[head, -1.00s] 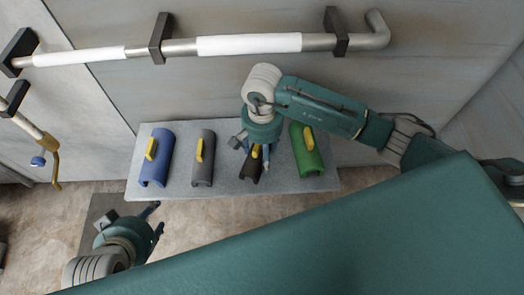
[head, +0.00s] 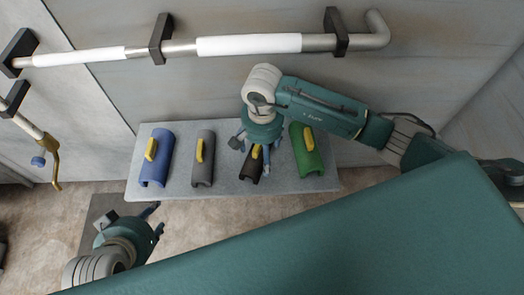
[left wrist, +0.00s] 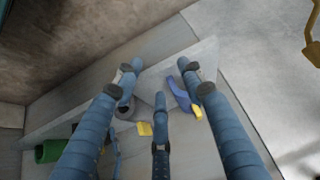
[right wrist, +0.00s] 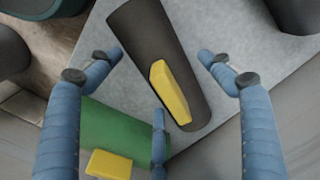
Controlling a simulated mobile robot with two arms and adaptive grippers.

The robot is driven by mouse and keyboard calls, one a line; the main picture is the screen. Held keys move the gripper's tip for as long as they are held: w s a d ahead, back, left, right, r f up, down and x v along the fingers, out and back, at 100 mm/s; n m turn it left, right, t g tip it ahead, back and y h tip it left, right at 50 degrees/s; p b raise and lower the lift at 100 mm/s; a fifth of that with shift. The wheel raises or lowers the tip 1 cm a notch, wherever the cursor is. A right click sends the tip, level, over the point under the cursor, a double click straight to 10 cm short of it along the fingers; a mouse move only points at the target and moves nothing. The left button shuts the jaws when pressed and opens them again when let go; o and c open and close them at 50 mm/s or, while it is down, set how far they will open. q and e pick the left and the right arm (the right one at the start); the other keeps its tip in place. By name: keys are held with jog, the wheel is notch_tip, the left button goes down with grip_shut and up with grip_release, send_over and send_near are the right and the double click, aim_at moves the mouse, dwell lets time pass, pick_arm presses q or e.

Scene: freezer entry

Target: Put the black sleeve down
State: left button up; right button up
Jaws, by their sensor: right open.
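The black sleeve (head: 251,171), a dark half-round shell with a yellow grip, lies on the grey shelf (head: 222,188) between the grey sleeve (head: 203,172) and the green sleeve (head: 308,160). My right gripper (head: 252,158) is over it and partly hides it. In the right wrist view the black sleeve (right wrist: 140,32) and its yellow grip (right wrist: 169,92) lie between my spread fingers (right wrist: 159,56), with gaps on both sides. My left gripper (head: 153,220) is open and empty, in front of the shelf's left end.
A blue sleeve (head: 154,170) lies at the shelf's left end. A rail with white wraps (head: 249,45) runs along the wall above. A yellow lever (head: 55,165) hangs at the far left. Bare shelf separates the sleeves.

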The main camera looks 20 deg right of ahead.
notch_tip(320, 180, up, 6)
jog(key=shift+w+r+p, duration=0.1)
jog(key=shift+r+p, duration=0.1)
jog(key=shift+p, duration=0.5)
pick_arm(q)
jog(key=s+a+f+g+y, duration=0.1)
jog(key=s+a+g, duration=0.1)
jog(key=s, duration=0.5)
jog(key=shift+s+a+f+g+p, duration=0.2)
jog(key=shift+s+g+p, duration=0.2)
jog(key=shift+g, duration=0.4)
pick_arm(e)
jog(key=shift+r, duration=2.85)
